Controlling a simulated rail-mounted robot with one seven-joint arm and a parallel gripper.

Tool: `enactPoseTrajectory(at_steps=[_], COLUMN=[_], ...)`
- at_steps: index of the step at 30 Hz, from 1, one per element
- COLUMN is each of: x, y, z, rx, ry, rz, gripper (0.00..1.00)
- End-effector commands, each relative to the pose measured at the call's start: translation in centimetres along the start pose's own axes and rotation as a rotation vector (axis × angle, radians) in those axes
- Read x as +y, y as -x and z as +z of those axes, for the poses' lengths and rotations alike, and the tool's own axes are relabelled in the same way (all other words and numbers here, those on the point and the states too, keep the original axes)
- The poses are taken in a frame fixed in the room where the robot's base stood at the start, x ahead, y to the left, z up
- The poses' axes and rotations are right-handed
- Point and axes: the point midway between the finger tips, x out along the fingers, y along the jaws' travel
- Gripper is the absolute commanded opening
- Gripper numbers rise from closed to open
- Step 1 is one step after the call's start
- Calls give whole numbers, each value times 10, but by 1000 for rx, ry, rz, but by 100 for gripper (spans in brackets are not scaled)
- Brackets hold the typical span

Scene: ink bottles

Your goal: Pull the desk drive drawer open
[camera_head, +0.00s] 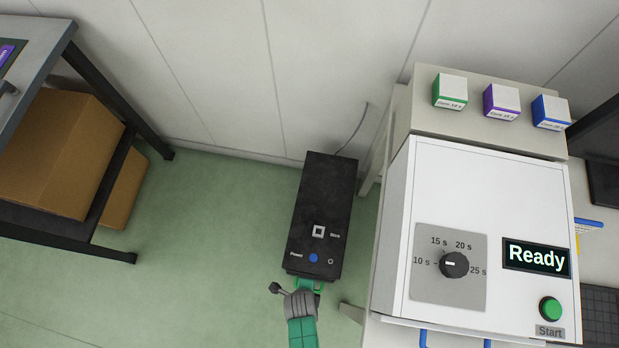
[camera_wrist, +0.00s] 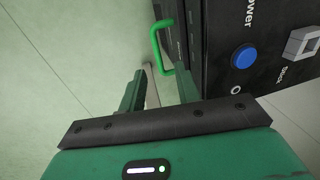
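The desk drive is a black box (camera_head: 325,205) standing on the floor, with a blue power button and a small square marking on top. A green drawer handle (camera_wrist: 155,42) sticks out from its front face; in the head view it is partly hidden by my gripper. My gripper (camera_head: 306,288) is at the front end of the box, close to the handle. In the wrist view my gripper (camera_wrist: 158,76) has its two green fingers apart, with the handle just beyond and between the fingertips. I cannot tell whether they touch it. The drawer looks flush with the front.
A white machine (camera_head: 480,230) with a dial, a "Ready" display and a green Start button stands close on the right. Three small boxes (camera_head: 501,101) sit on its back ledge. A table with cardboard boxes (camera_head: 58,155) is at left. The green floor between is clear.

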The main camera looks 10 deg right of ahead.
Motion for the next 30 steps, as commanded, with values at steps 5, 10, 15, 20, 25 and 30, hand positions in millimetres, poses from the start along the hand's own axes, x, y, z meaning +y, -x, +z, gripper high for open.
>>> enactPoseTrajectory(at_steps=[5,10,15,20,25,30], x=[-2,-3,-4,-4,-4,-4], y=[-18,-53,-73,-76,-75,-75], z=[0,1,1,1,1,1], rx=[0,-1,-1,-2,-2,-2], ry=[2,4,4,3,3,3], rz=[-3,-5,-5,-6,-6,-6], gripper=[33,33,33,33,33,1])
